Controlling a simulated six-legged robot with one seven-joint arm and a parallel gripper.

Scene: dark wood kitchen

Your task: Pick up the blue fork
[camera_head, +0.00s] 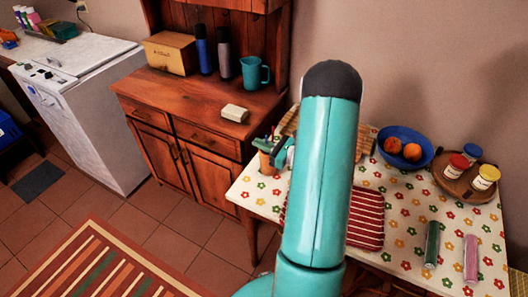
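I cannot make out a blue fork for certain. A brown holder (268,163) with several thin utensils stands at the left back part of the flower-patterned table (262,198). Some of the utensils look blue-green, but they are too small to tell apart. My teal arm with its dark rounded joint rises through the middle and hides part of the table. A small teal part (284,154), which seems to be the end of my arm, shows just right of the holder, mostly hidden behind the arm. Its fingers cannot be made out, nor whether it touches the holder.
On the table are a red striped cloth (366,222), a blue bowl (424,146) with orange fruit, a round wooden tray (452,187) with jars, a green cylinder (432,244) and a pink cylinder (470,258). A wooden cabinet (190,112) stands left. Floor is open at the lower left.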

